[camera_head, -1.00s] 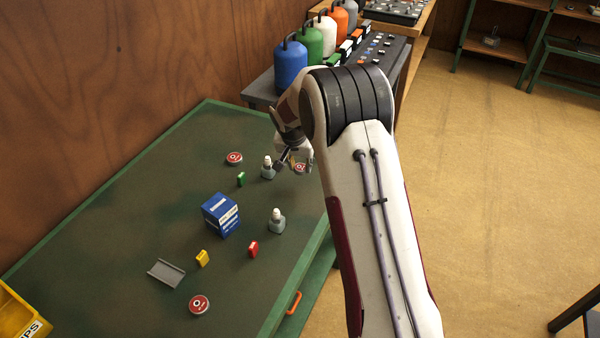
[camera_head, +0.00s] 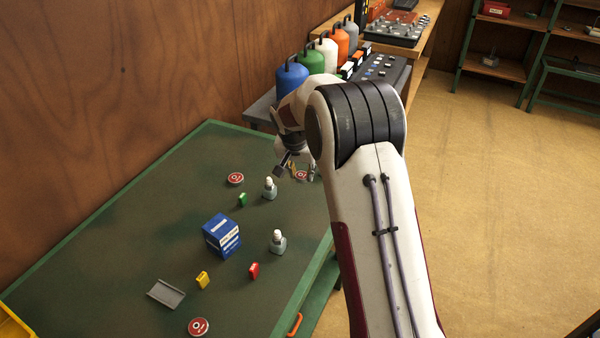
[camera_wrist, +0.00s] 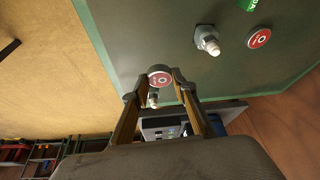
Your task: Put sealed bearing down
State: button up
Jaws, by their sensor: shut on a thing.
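My gripper (camera_head: 291,168) is shut on a round sealed bearing (camera_head: 301,175) with a red face and white markings. In the wrist view the bearing (camera_wrist: 160,77) sits between the fingertips, its grey rim showing. They are near the table's far right corner; their height above it is hard to judge. Similar red-faced bearings lie on the green table (camera_head: 130,235): one near the far left (camera_head: 236,178), also in the wrist view (camera_wrist: 259,37), and one at the near edge (camera_head: 198,327). Part of my gripper is hidden by my arm.
A grey bottle with a white cap (camera_head: 270,188) stands close to my gripper; another (camera_head: 277,242) is nearer. A blue box (camera_head: 222,236), green block (camera_head: 242,200), red block (camera_head: 253,271), yellow block (camera_head: 202,280) and grey channel (camera_head: 166,293) are spread around. Coloured canisters (camera_head: 291,82) stand behind.

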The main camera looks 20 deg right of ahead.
dwell(0.3)
jog(key=a+f+n+y, duration=0.1)
jog(key=a+n, duration=0.2)
jog(key=a, duration=1.4)
jog(key=s+a+n, duration=0.2)
jog(key=s+a, duration=0.2)
jog(key=a, duration=0.9)
jog(key=s+a+r+n+y, duration=0.1)
jog(key=s+a+n, duration=0.1)
jog(key=a, duration=1.1)
jog(key=s+a+n+t, duration=0.1)
jog(key=s+a, duration=0.4)
jog(key=a, duration=0.8)
jog(key=shift+s+r+n+y, duration=0.15)
jog(key=shift+s+n+y, duration=0.15)
jog(key=shift+n+y, duration=0.1)
jog(key=shift+a, duration=0.1)
jog(key=shift+f, duration=3.1)
